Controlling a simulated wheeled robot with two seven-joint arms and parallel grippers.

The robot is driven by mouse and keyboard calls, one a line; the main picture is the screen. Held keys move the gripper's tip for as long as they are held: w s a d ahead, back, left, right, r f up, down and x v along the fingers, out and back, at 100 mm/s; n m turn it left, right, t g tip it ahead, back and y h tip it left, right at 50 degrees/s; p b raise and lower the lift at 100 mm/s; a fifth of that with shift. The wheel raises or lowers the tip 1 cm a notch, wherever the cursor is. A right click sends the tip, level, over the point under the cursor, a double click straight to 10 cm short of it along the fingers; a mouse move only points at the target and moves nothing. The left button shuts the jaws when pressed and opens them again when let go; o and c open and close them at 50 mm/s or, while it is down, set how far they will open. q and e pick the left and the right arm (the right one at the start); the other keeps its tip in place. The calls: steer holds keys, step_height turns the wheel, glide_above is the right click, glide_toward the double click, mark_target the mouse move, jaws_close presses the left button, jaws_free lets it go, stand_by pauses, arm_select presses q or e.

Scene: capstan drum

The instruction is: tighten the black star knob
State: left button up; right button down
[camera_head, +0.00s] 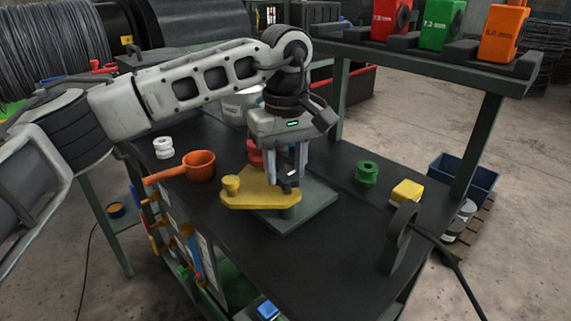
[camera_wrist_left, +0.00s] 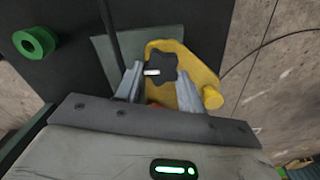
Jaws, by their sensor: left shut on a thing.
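The black star knob (camera_wrist_left: 160,68), with a white mark on it, sits over the yellow plate (camera_wrist_left: 200,70) in the left wrist view. In the head view the yellow plate (camera_head: 262,198) is on a grey-green base plate (camera_head: 310,213) on the dark bench, and the knob is mostly hidden by my fingers. My left gripper (camera_head: 289,178) points straight down at the knob. In the left wrist view its fingers (camera_wrist_left: 159,86) stand on either side of the knob, shut on it. A red part (camera_head: 255,152) shows behind the fingers. My right gripper is not in view.
An orange handled cup (camera_head: 199,166) and a white spool (camera_head: 163,147) stand left on the bench. A green spool (camera_head: 367,174), a yellow block (camera_head: 407,192) and a dark ring bracket (camera_head: 400,237) stand right. A rack with coloured boxes (camera_head: 442,25) rises behind. The front bench is clear.

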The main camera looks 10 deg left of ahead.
mark_target(286, 174)
arm_select(q)
steer(key=shift+r, duration=0.1)
steer(key=o, duration=0.7)
step_height(286, 174, up, 16)
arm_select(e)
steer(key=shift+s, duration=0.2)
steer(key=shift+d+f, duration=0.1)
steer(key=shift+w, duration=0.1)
